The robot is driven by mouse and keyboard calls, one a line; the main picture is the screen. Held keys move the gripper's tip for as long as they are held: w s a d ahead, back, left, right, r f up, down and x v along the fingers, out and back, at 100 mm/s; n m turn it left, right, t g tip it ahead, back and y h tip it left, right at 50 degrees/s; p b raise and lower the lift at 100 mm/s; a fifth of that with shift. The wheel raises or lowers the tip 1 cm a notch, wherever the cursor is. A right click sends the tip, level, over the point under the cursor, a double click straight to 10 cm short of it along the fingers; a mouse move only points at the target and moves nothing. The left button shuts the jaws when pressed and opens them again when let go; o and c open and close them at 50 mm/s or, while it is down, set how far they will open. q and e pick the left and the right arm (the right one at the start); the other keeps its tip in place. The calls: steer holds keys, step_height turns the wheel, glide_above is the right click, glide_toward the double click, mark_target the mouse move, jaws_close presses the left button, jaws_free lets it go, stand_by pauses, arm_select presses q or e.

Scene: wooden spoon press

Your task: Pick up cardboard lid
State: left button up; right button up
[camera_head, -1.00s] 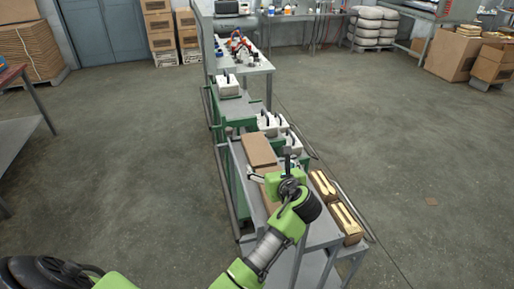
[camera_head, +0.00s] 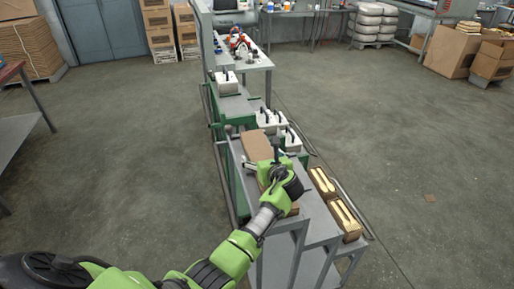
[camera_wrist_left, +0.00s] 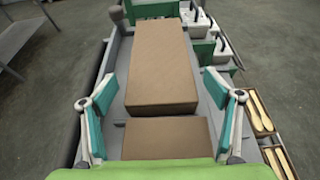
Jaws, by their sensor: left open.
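Two brown cardboard pieces lie on the grey bench, and I cannot tell for certain which is the lid. The farther, longer cardboard piece (camera_head: 256,144) also shows in the left wrist view (camera_wrist_left: 160,65). The nearer cardboard piece (camera_wrist_left: 166,138) lies just in front of it, largely covered by my arm in the head view. My left gripper (camera_head: 273,172) is over the bench by these pieces. In the left wrist view its teal-padded fingers (camera_wrist_left: 162,88) are spread wide, with cardboard visible between them and nothing gripped. My right gripper is out of view.
Two open boxes of wooden spoons (camera_head: 345,217) stand on the bench's right side. White blocks with black handles (camera_head: 270,121) and green machinery (camera_head: 235,108) are beyond the cardboard. Open concrete floor (camera_head: 130,150) lies on both sides.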

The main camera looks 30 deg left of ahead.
arm_select(q)
steer(key=c, duration=1)
steer(key=shift+r, duration=0.1)
steer(key=shift+c, duration=0.2)
